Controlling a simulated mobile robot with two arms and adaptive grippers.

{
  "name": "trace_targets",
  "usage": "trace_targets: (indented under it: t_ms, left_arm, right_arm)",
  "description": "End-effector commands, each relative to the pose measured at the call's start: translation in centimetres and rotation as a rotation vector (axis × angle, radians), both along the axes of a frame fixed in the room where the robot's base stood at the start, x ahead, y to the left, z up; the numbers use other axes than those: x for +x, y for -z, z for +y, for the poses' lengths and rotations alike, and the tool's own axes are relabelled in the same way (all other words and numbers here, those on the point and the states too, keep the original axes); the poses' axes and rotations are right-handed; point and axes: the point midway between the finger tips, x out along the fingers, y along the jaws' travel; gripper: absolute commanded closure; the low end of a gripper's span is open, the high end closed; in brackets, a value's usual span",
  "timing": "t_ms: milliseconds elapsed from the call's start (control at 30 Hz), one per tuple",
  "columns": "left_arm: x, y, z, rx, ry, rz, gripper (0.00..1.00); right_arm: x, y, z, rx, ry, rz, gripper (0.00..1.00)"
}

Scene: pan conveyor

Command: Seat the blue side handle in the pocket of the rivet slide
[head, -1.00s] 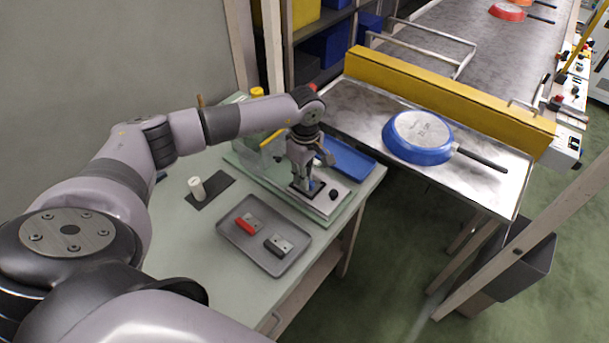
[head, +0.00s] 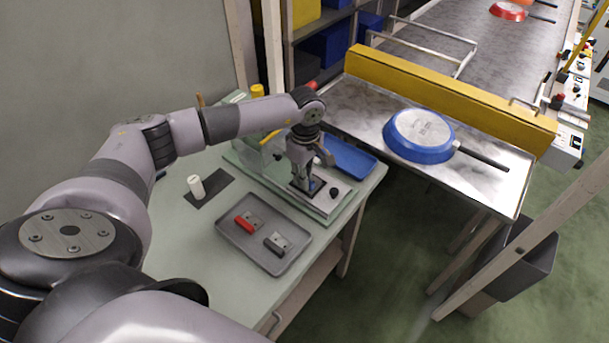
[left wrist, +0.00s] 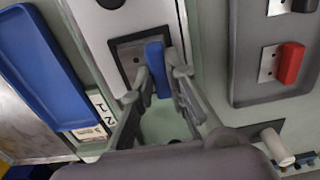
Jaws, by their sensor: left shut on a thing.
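The blue side handle (left wrist: 157,68) shows in the left wrist view between the fingers of my left gripper (left wrist: 163,85), which is shut on it. The handle is over the dark pocket (left wrist: 126,60) of the rivet slide (left wrist: 96,28). I cannot tell whether it is fully down in the pocket. In the head view my left gripper (head: 305,184) points down at the slide (head: 332,203), and its fingers hide most of the handle. My right gripper is not in view.
A grey tray (head: 283,265) with a red handle (head: 244,225) and a black handle (head: 273,246) lies in front. A blue tray (head: 350,160) lies behind the slide. A white cylinder (head: 196,187) stands on a dark mat. A blue pan (head: 418,137) rests on the metal table.

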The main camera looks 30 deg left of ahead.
Motion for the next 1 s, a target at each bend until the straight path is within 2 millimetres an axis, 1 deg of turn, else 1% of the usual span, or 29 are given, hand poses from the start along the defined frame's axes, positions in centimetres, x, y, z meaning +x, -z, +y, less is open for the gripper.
trace_targets:
  t_ms: [467,500,800,1000]
  left_arm:
    - [0.0,1.4,0.0,0.0,0.0,0.0,1.0]
    - [0.0,1.2,0.0,0.0,0.0,-0.001,0.83]
    - [0.0,1.2,0.0,0.0,0.0,0.0,0.64]
    - [0.0,1.2,0.0,0.0,0.0,0.0,0.63]
  right_arm:
    - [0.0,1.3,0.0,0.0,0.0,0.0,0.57]
    - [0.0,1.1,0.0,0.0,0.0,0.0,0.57]
    - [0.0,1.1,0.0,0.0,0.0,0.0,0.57]
    - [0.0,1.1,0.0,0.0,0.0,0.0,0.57]
